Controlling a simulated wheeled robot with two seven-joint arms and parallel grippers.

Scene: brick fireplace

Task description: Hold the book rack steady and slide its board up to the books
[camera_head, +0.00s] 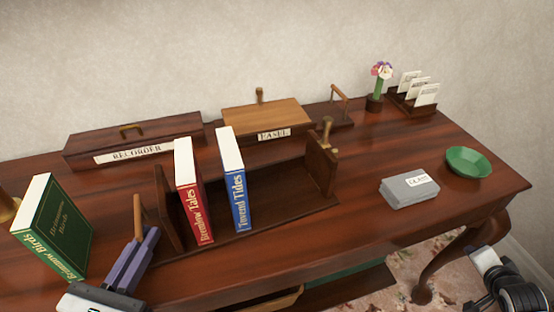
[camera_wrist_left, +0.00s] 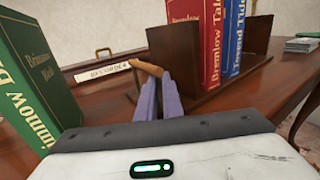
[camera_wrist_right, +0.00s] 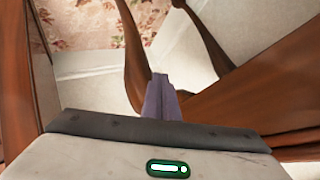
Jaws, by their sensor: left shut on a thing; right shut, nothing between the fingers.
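The brown wooden book rack (camera_head: 270,220) stands on the desk. The red book (camera_head: 190,190) and blue book (camera_head: 234,180) stand upright in it, near its left end panel (camera_head: 168,222). A board (camera_head: 322,168) with a knob (camera_head: 326,130) stands at the rack's right end, with a wide gap between it and the blue book. My left gripper (camera_head: 145,248) is shut on the wooden handle (camera_head: 138,215) at the rack's left end; the handle also shows in the left wrist view (camera_wrist_left: 147,68). My right gripper (camera_wrist_right: 160,98) is shut and empty, off the desk's front right.
A green book (camera_head: 55,228) stands at left. Behind are a recorder box (camera_head: 135,135), an easel box (camera_head: 265,117), a flower vase (camera_head: 375,103) and a letter rack (camera_head: 412,105).

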